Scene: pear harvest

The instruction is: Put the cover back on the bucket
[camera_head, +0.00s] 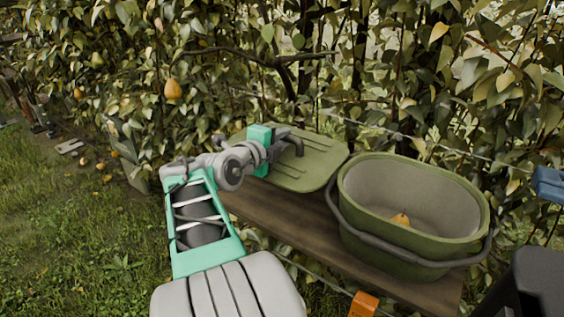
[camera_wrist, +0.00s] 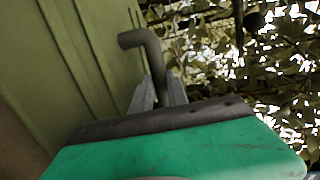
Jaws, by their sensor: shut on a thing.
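The green bucket (camera_head: 370,235) stands open on the wooden plank, with a pear (camera_head: 400,219) lying inside at the bottom. Its flat green ribbed cover (camera_head: 318,178) is to the left of the bucket, over the plank; I cannot tell whether it touches the plank. My gripper (camera_head: 285,140) is at the cover's far left part, shut on its dark bent handle (camera_head: 297,143). In the wrist view, both fingers (camera_wrist: 160,92) close around the handle (camera_wrist: 143,40), and the cover (camera_wrist: 75,60) fills the left side.
The wooden plank (camera_head: 285,218) runs under the bucket and cover. A leafy hedge with branches and a hanging pear (camera_head: 173,89) stands close behind. An orange object (camera_head: 363,304) is at the bottom, a blue one (camera_head: 548,184) at the right.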

